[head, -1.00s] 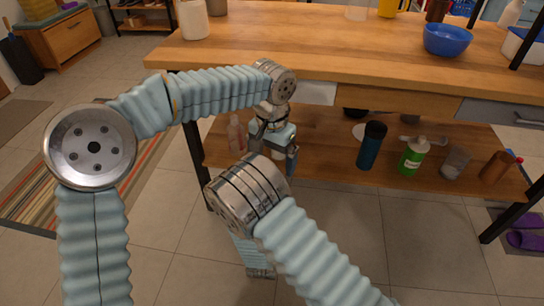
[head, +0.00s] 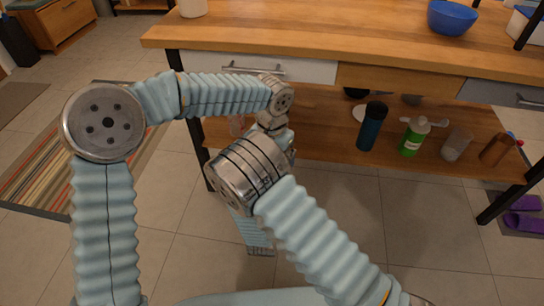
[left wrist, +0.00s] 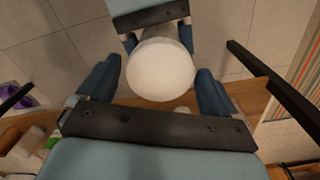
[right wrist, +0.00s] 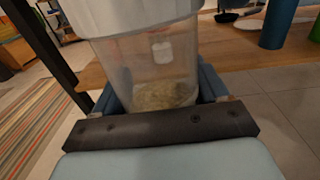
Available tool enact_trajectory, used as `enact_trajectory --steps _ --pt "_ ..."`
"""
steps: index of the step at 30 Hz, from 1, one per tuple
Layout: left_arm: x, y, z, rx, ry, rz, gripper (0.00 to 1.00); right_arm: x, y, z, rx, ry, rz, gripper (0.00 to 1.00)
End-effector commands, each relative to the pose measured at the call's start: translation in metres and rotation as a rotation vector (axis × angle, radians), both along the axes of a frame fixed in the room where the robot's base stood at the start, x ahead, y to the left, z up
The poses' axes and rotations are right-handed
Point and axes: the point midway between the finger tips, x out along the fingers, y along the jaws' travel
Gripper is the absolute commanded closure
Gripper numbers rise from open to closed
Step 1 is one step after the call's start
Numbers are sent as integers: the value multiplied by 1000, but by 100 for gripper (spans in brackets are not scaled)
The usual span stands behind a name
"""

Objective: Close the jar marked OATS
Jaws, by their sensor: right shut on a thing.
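A clear jar (right wrist: 140,70) with pale flaky contents low inside stands between the fingers of my right gripper (right wrist: 158,86), which is shut on it. In the head view my right wrist hides the jar and most of both grippers.
A wooden table (head: 330,40) carries a blue bowl (head: 452,16). A black table leg (head: 186,110) is left of the grippers.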

Motion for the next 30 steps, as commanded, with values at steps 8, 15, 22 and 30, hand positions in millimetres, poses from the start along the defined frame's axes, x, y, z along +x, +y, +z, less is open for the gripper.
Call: enact_trajectory --steps 8,15,22,30 --pt "0 0 0 0 0 0 51 0 0 0 0 -1 0 100" --pt "0 0 0 0 0 -6 62 0 0 0 0 -1 0 100" --pt "0 0 0 0 0 -6 0 0 0 0 0 -1 0 100" --pt "0 0 4 -1 -1 -6 0 0 0 0 0 -1 0 100"
